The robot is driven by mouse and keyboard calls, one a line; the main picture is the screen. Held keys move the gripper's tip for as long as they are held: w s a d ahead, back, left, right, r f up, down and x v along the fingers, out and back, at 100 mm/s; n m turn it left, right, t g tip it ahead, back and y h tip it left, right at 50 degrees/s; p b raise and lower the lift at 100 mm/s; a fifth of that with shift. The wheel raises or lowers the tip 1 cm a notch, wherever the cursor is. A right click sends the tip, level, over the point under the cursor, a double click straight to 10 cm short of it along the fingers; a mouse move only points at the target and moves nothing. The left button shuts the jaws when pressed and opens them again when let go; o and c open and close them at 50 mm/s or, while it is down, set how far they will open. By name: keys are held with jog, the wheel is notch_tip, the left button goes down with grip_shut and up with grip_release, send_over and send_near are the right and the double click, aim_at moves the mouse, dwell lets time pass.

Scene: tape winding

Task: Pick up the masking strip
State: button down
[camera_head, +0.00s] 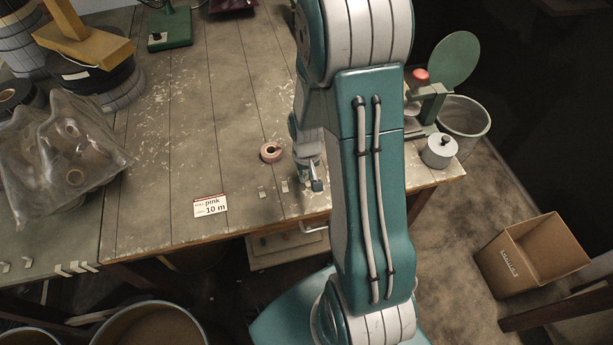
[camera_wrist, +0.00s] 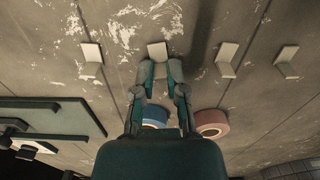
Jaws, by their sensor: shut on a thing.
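Several small pale bent masking strips stand in a row on the worn bench top. In the wrist view one masking strip (camera_wrist: 157,49) is at the tips of my gripper (camera_wrist: 161,72), whose fingers are closed in around it. Whether it is clear of the bench I cannot tell. Other strips stand to the left (camera_wrist: 91,53) and to the right (camera_wrist: 227,54) of it. In the head view my gripper (camera_head: 316,184) is low at the bench's front edge, partly hidden by my arm, with strips (camera_head: 262,192) to its left.
A pink tape roll (camera_head: 271,152) lies left of my gripper. A blue roll (camera_wrist: 154,115) shows behind my fingers. A card (camera_head: 210,205) reads "pink 10 m". A clear bag (camera_head: 62,150) of rolls lies at left. A grey canister (camera_head: 439,151) stands at the right edge.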

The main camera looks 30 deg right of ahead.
jog(key=shift+r, duration=0.4)
notch_tip(320, 180, up, 2)
jog(key=shift+r, duration=0.25)
jog(key=s+d+r, duration=0.3)
jog(key=s+r, duration=0.6)
jog(key=s, duration=0.4)
jog(key=shift+s+d+r, duration=0.2)
jog(key=shift+s+r, duration=0.05)
jog(key=shift+s, duration=0.1)
jog(key=shift+r, duration=1.75)
